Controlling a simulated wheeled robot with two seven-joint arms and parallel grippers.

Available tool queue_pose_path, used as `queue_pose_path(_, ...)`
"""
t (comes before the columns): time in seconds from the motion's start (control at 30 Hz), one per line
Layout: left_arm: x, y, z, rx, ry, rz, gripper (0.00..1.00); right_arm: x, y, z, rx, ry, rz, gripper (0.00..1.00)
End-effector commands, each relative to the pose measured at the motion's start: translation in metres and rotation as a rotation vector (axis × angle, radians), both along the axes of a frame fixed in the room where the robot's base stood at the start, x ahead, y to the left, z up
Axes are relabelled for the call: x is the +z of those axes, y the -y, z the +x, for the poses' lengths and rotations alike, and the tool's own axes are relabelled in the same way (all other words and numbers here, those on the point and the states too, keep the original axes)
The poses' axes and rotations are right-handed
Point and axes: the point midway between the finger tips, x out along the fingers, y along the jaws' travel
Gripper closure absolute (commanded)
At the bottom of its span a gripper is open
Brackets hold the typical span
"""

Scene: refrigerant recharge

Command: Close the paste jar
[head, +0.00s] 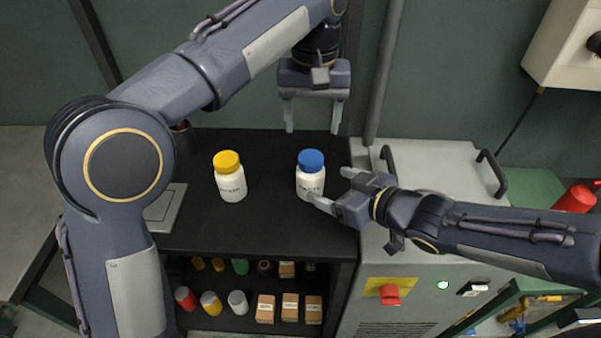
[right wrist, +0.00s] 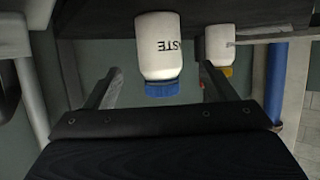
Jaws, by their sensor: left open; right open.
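The paste jar (head: 310,180) is white with a blue lid (head: 311,160) seated on its top. It stands upright on the black bench top, and its label partly reads "ASTE" in the right wrist view (right wrist: 158,48). My right gripper (head: 332,188) is open, with its fingers pointing at the jar from the right. In the right wrist view the jar shows between the two fingers; I cannot tell whether they touch it. My left gripper (head: 313,115) is open and empty, pointing down above and behind the jar.
A white jar with a yellow lid (head: 229,176) stands left of the paste jar. A shelf below holds several small cartons (head: 290,307) and cans. A grey machine with handles (head: 430,165) stands right of the bench. The bench front between the jars is clear.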

Motion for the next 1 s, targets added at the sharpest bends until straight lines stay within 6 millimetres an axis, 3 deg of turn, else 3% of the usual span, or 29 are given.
queue_pose_path(0.3, 0.000, 0.000, 0.000, 0.000, 0.001, -0.001, 0.37, -0.002, -0.004, 0.004, 0.001, -0.003, 0.001, 0.22)
queue_pose_path(0.7, 0.000, 0.000, 0.000, 0.000, 0.001, -0.001, 0.37, -0.024, -0.041, 0.041, 0.000, -0.001, -0.001, 0.22)
queue_pose_path(1.0, 0.000, 0.000, 0.000, 0.000, 0.001, -0.001, 0.37, -0.030, -0.051, 0.051, -0.003, 0.001, -0.001, 0.22)
